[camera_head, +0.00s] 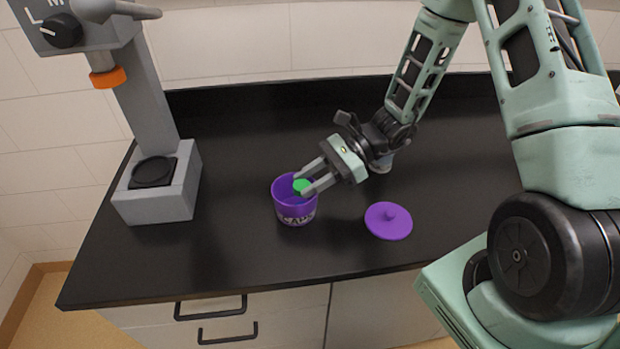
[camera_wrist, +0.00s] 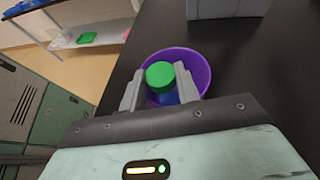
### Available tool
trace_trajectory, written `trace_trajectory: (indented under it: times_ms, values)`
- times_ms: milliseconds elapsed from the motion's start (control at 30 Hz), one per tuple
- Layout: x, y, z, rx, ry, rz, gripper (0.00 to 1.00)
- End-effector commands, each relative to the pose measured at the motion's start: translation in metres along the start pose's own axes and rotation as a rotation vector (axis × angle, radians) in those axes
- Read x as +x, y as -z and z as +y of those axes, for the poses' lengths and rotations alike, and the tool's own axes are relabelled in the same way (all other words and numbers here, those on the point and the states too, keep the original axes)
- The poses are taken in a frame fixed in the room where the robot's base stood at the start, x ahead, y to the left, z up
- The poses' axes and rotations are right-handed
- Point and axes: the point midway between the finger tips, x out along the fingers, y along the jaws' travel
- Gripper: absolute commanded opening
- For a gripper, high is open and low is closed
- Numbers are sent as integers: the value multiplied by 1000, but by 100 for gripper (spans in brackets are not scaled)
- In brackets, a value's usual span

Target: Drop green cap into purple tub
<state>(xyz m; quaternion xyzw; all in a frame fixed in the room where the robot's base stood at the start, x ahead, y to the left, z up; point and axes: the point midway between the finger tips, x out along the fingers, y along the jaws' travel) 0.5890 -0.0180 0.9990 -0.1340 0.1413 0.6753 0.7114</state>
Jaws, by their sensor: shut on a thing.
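The green cap (camera_head: 301,185) is held between the fingers of my gripper (camera_head: 308,182), over the opening of the purple tub (camera_head: 295,214). In the wrist view the green cap (camera_wrist: 161,75) sits between the two grey fingertips (camera_wrist: 162,92), with a blue part below it. The purple tub (camera_wrist: 202,67) is open and upright, and its rim surrounds the cap in that view. The fingers block part of the tub's rim, and I cannot tell exactly how far the cap is from the tub's inside.
A purple lid (camera_head: 388,221) with a knob lies on the black counter (camera_head: 240,255), right of the tub. The counter between stand and tub is clear.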

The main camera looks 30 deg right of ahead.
Motion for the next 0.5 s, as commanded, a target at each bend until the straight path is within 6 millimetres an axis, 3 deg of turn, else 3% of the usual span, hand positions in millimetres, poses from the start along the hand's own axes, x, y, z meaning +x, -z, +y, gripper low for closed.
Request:
trace_trajectory:
  times_ms: [33,100,133,500]
  values:
    - [0,0,0,0,0,0,34]
    - [0,0,0,0,0,0,54]
    - [0,0,0,0,0,0,57]
    - [-6,0,0,-2,2,0,57]
